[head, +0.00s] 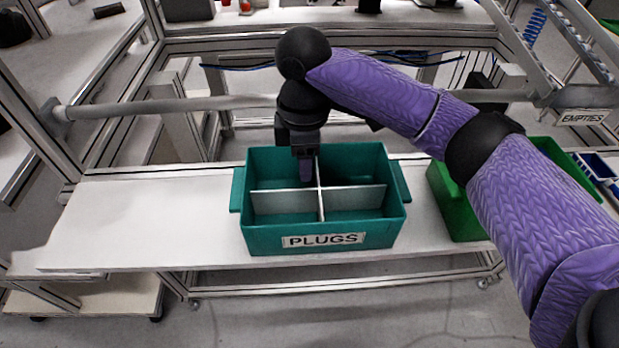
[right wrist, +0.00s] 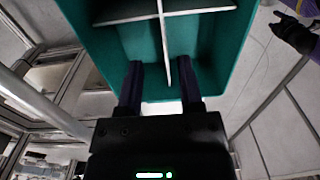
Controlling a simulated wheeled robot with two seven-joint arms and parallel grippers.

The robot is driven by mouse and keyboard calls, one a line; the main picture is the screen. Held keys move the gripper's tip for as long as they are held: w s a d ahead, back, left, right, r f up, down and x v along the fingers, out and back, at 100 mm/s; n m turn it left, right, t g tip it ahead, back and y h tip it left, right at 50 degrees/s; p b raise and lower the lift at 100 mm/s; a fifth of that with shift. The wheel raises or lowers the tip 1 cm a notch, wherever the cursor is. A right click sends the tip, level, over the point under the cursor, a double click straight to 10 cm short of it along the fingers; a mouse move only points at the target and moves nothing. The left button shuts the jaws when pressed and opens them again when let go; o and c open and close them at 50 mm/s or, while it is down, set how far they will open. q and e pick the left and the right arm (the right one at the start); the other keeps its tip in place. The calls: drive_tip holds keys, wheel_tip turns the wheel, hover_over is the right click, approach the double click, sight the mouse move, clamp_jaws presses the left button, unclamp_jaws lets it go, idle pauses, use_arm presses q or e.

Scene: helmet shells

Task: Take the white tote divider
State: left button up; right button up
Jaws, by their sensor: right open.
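The white tote divider (head: 272,202) is a cross of thin panels standing upright inside a teal tote (head: 262,240) labelled PLUGS. My right gripper (head: 305,178) points down over the back part of the tote, near the divider's back panel. In the right wrist view its two purple fingers (right wrist: 160,63) are apart, and one panel of the divider (right wrist: 163,45) shows in the gap between them. I cannot tell whether they touch it. A black gripper on a purple arm, apparently my left gripper (right wrist: 293,36), shows at the upper right of the right wrist view; its jaws are unclear.
The tote stands on a white bench (head: 140,222), with clear room to its left. A green bin (head: 452,205) stands to its right, partly behind my right arm. A metal rail (head: 180,106) crosses behind the bench, and an EMPTIES label (head: 583,118) is at the right.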

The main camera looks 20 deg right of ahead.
sight(305, 212)
drive_tip(key=f+b, duration=0.1)
drive_tip(key=f, duration=0.3)
drive_tip(key=f+b, duration=0.2)
drive_tip(key=f, duration=0.3)
drive_tip(key=shift+s+a+f, duration=0.1)
drive_tip(key=shift+s+f, duration=0.1)
drive_tip(key=shift+f, duration=0.05)
drive_tip(key=shift+c, duration=0.4)
use_arm(q)
drive_tip(key=f, duration=0.1)
drive_tip(key=s+f, duration=0.1)
drive_tip(key=f, duration=0.1)
drive_tip(key=shift+s+a, duration=0.15)
drive_tip(key=shift+s, duration=0.05)
use_arm(e)
clamp_jaws()
